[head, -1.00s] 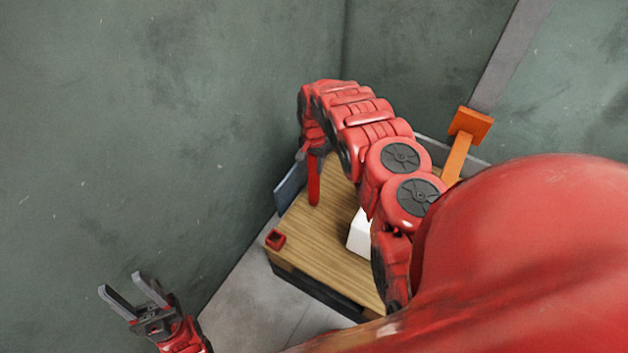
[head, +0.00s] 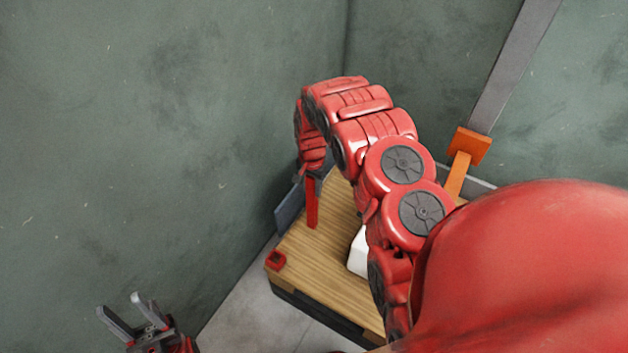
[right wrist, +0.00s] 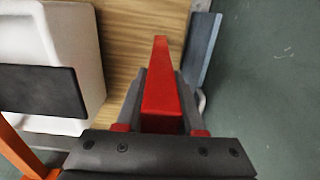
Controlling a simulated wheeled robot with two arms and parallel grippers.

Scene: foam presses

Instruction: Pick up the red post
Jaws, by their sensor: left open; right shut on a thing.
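The red post (head: 312,205) stands roughly upright at the wooden table's far left part in the head view. My right gripper (right wrist: 160,85) is shut on the post, with one dark finger on each side of it in the right wrist view. The post points away from the wrist there, towards the wood. I cannot tell whether its lower end touches the table. In the head view my right arm hides most of that gripper. My left gripper (head: 117,303) is open and empty at the bottom left, away from the table.
The wooden table (head: 320,258) carries a small red square piece (head: 276,260) at its left corner and a white block (head: 358,252), partly behind my arm. A blue-grey panel (head: 289,206) borders the table. An orange part (head: 469,146) is behind. Green walls enclose the corner.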

